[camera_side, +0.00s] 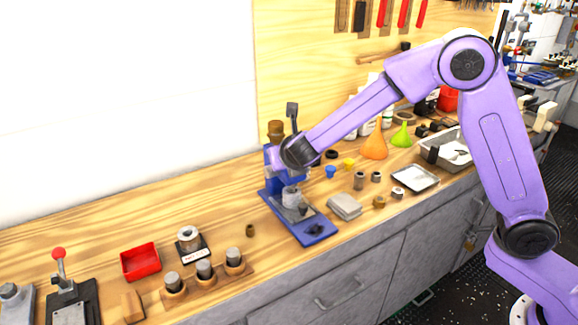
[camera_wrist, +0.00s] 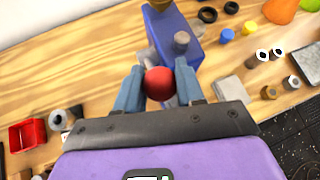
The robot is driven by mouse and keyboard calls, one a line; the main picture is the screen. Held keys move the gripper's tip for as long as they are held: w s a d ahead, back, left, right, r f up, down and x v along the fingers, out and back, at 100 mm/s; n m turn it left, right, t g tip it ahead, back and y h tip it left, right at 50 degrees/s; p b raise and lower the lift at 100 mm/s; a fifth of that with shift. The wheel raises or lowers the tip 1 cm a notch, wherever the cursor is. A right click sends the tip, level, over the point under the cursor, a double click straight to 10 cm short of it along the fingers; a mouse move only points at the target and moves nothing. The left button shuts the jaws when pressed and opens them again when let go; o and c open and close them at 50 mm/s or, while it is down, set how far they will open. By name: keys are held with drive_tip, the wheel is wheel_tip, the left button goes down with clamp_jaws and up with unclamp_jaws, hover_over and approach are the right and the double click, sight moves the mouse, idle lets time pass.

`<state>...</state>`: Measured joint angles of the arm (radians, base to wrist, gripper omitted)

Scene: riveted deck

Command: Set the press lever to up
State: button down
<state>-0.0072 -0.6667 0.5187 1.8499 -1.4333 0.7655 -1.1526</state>
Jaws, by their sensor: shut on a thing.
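The blue press (camera_side: 318,232) stands on the wooden bench in the middle of the side view, with a small metal cylinder on its base. In the wrist view the press (camera_wrist: 185,28) lies just beyond my fingers. My gripper (camera_wrist: 160,72) is shut on the red ball knob (camera_wrist: 160,84) of the press lever, with one finger on each side. The lever's rod is mostly hidden behind the knob and fingers. In the side view my wrist is at the upper part of the press and hides the knob, so the lever's angle is hard to tell.
Left of the press stand a wooden block with several metal cylinders (camera_side: 204,270), a red tray (camera_side: 140,262) and another red-knobbed lever device (camera_side: 72,300). Right of it are a grey block (camera_side: 345,206), a metal tray (camera_side: 415,178) and funnels (camera_side: 375,145). A tool board rises behind.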

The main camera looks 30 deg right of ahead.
drive_tip(key=shift+w+r, duration=0.5)
drive_tip(key=shift+w, duration=0.05)
drive_tip(key=shift+d, duration=0.1)
drive_tip(key=c, duration=0.8)
unclamp_jaws()
drive_tip(key=shift+o, duration=0.2)
drive_tip(key=shift+f, duration=0.1)
drive_tip(key=shift+s, duration=0.15)
drive_tip(key=shift+s+a+r, duration=0.25)
drive_tip(key=v, duration=1.6)
drive_tip(key=shift+s, duration=0.25)
drive_tip(key=shift+d+r, duration=0.1)
